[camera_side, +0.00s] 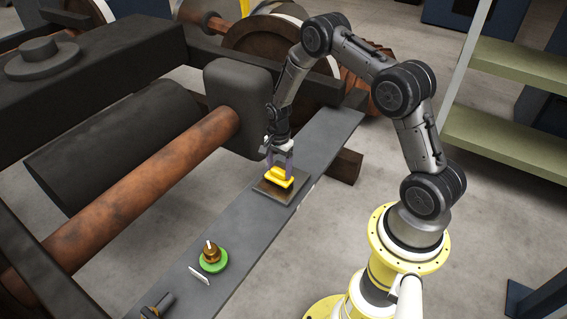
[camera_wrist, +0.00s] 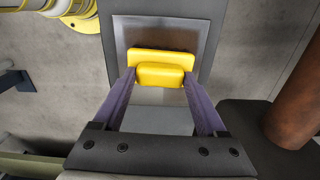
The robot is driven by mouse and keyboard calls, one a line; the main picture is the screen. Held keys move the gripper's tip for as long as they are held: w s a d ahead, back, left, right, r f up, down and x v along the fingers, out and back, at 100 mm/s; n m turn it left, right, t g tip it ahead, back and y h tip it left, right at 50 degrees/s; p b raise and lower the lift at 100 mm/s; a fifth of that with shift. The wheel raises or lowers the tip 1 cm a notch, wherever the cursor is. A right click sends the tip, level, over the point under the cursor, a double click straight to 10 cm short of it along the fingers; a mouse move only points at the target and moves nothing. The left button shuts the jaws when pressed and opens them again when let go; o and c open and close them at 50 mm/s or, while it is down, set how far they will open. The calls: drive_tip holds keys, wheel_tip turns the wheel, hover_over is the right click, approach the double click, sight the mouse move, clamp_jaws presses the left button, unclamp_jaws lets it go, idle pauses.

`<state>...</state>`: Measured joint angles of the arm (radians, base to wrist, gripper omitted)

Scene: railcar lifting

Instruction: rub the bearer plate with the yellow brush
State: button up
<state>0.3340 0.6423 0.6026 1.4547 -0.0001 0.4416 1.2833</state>
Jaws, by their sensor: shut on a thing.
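The yellow brush (camera_side: 278,178) is between the fingers of my gripper (camera_side: 279,162) in the side view. My gripper is shut on it and points down. In the wrist view the yellow brush (camera_wrist: 160,72) lies between the two purple fingers of my gripper (camera_wrist: 161,82). The bearer plate (camera_side: 274,194) is a dark brown square plate on the long grey beam, directly under the brush. It also shows around the brush in the wrist view (camera_wrist: 127,36). The brush appears to be at the plate's surface; whether it touches cannot be told for sure.
The long grey beam (camera_side: 237,227) also bears a brass-topped thing on a green base (camera_side: 212,257), a small white strip (camera_side: 199,275) and a dark tool (camera_side: 157,304). A rusty axle (camera_side: 140,190) and dark block (camera_side: 238,105) stand close left. Green shelves (camera_side: 505,140) stand right.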

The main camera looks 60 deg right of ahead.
drive_tip(key=shift+a, duration=2.75)
drive_tip(key=shift+w, duration=1.05)
drive_tip(key=shift+d, duration=6.85)
drive_tip(key=shift+d+r, duration=0.1)
drive_tip(key=shift+r, duration=0.05)
wheel_tip(320, 180, up, 8)
